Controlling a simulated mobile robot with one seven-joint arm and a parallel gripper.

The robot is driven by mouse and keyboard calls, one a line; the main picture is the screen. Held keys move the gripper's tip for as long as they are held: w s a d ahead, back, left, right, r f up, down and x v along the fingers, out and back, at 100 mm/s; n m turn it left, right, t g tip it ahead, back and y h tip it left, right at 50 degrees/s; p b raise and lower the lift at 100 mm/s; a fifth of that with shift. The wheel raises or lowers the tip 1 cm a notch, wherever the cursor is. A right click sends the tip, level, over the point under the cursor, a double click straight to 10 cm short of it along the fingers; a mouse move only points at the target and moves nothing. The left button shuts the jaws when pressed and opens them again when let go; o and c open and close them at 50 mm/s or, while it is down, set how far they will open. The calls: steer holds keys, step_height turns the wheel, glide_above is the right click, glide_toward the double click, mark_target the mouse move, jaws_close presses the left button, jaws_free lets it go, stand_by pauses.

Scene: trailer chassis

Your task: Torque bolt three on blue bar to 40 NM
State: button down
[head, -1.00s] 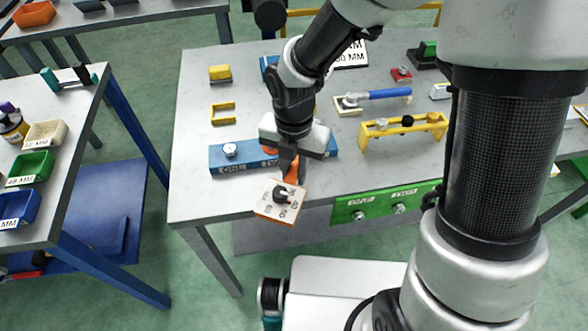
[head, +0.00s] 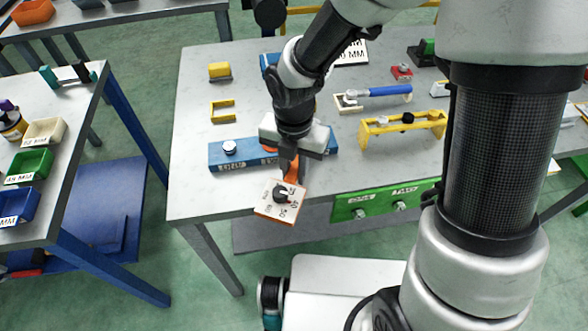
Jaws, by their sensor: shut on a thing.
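My gripper (head: 290,165) is shut on the orange handle of a torque tool (head: 280,199). The tool has a square white face with numbers and a black knob, and hangs over the table's front edge. The blue bar (head: 240,153) lies on the grey table behind the tool. A silver bolt (head: 229,147) shows on its left part, near a label. My gripper and wrist hide much of the bar's middle and right, so bolt three cannot be made out.
A green bar (head: 380,201) with bolts is on the table's front side. A yellow rack (head: 403,127), a blue-handled tool (head: 385,91) and a yellow frame (head: 223,111) stand on the grey table (head: 195,190). A side table at left holds coloured bins (head: 30,166).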

steer(key=c, duration=2.4)
jaws_free()
jaws_close()
steer(key=shift+w+a, duration=0.1)
steer(key=shift+a, duration=0.05)
steer(key=shift+w+a+m+b, duration=0.2)
steer(key=shift+a+m, duration=0.3)
steer(key=shift+a, duration=0.05)
steer(key=shift+w+a+m+b, duration=0.15)
steer(key=shift+a+m, duration=0.35)
steer(key=shift+w+a+m, duration=0.25)
steer(key=shift+a+m, duration=0.1)
steer(key=shift+a, duration=0.1)
steer(key=shift+w+a+m, duration=0.2)
steer(key=shift+a+m, duration=0.15)
steer(key=shift+a, duration=0.1)
steer(key=shift+w+a, duration=0.1)
steer(key=shift+a, duration=0.05)
steer(key=shift+w+a+m, duration=0.1)
steer(key=shift+a+m, duration=0.05)
steer(key=shift+m, duration=0.15)
